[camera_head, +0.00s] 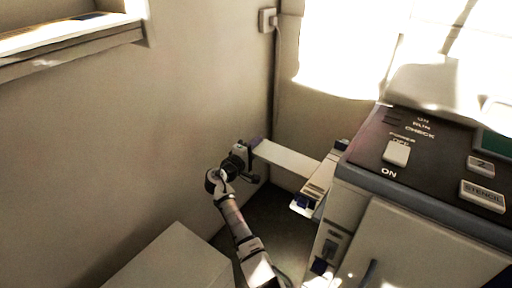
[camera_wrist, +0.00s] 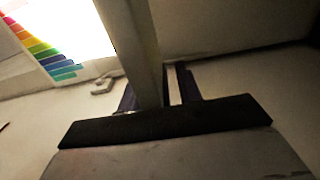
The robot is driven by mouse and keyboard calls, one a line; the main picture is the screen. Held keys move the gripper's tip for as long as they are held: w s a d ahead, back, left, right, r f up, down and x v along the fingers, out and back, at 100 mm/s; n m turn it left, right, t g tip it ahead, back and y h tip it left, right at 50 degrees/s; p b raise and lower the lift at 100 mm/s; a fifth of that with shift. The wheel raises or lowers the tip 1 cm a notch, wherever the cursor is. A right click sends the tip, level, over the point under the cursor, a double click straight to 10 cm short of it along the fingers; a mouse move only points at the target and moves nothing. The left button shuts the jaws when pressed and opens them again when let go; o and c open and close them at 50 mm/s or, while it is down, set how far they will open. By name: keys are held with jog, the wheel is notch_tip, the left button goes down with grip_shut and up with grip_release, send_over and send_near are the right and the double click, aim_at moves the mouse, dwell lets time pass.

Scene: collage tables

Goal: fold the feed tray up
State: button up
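The feed tray (camera_head: 288,159) is a pale flat panel on the left side of the copier-like machine (camera_head: 400,215). It sticks out to the left, roughly level. My gripper (camera_head: 255,162) is at the tray's outer left end, with one dark finger by its upper edge and the other lower down. In the wrist view, a beige strip that looks like the tray (camera_wrist: 143,45) runs down between my two purple-dark fingers (camera_wrist: 158,92). The fingers are apart, and a gap shows on the strip's right side. Whether the left finger touches it is unclear.
A pale box or cabinet top (camera_head: 172,262) is at the bottom left. A wall outlet (camera_head: 268,19) with a cord is in the back corner. A ledge (camera_head: 75,40) is at upper left. Dark floor lies below the tray. A color chart (camera_wrist: 40,48) shows in the wrist view.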

grip_shut()
jog(key=shift+r, duration=0.3)
jog(key=r+m, duration=0.1)
jog(key=r, duration=0.2)
jog(key=d+r+m+p, duration=0.1)
jog(key=r, duration=0.2)
jog(key=s+r+m+p, duration=0.1)
jog(key=r+m, duration=0.1)
jog(key=r, duration=0.2)
jog(key=shift+d, duration=0.15)
jog(key=s+d+r+m+p, duration=0.2)
jog(key=s+d+r+m, duration=0.4)
jog(key=d+r, duration=0.3)
jog(key=s+d+r+m+p, duration=0.3)
jog(key=s+d+r+m, duration=0.3)
jog(key=d+r, duration=0.3)
jog(key=shift+s+d+r, duration=0.15)
jog(key=shift+s+d, duration=0.1)
jog(key=shift+s, duration=0.45)
